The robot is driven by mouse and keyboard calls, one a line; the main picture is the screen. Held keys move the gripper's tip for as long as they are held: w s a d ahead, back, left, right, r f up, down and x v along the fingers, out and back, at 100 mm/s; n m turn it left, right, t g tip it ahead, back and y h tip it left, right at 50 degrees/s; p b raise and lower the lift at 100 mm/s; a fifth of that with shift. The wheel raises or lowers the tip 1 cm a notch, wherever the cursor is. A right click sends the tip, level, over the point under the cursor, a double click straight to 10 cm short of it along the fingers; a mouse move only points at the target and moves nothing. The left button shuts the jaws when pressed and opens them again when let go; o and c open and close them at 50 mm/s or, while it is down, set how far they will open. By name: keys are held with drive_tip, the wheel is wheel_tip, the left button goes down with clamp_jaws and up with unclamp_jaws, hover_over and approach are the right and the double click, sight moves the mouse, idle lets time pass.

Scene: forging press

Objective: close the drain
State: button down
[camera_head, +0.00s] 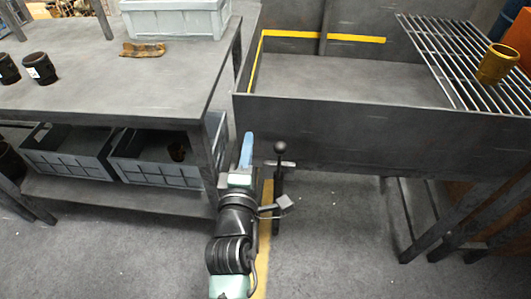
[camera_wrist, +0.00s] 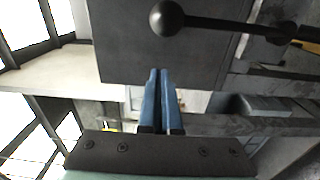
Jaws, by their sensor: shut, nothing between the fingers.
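A black lever with a round ball knob (camera_head: 280,148) stands upright in front of the grey trough's front wall. In the wrist view the ball knob (camera_wrist: 166,18) is at the top, with its rod running to the right. My gripper (camera_head: 247,136) is a little left of the lever, its blue fingers pointing toward the trough. In the wrist view the two blue fingers of my gripper (camera_wrist: 159,72) are together and empty, apart from the knob. The drain opening itself is not visible. The grey trough (camera_head: 340,135) has a bare floor and a yellow strip along its inner edges.
A wire rack (camera_head: 440,60) with a yellow mug (camera_head: 497,63) covers the trough's right end. A grey workbench (camera_head: 90,85) stands to the left, with dark cups, a brown part and a light crate (camera_head: 177,20). Grey bins (camera_head: 155,172) sit on its lower shelf. Floor right of the lever is clear.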

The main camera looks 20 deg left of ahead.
sight(279, 164)
drive_tip(key=shift+s+d+p, duration=0.15)
drive_tip(key=shift+d+p, duration=0.15)
drive_tip(key=shift+d, duration=0.75)
drive_tip(key=shift+s+d+p, duration=0.1)
drive_tip(key=shift+d+p, duration=0.15)
drive_tip(key=shift+d, duration=0.75)
drive_tip(key=shift+w, duration=0.15)
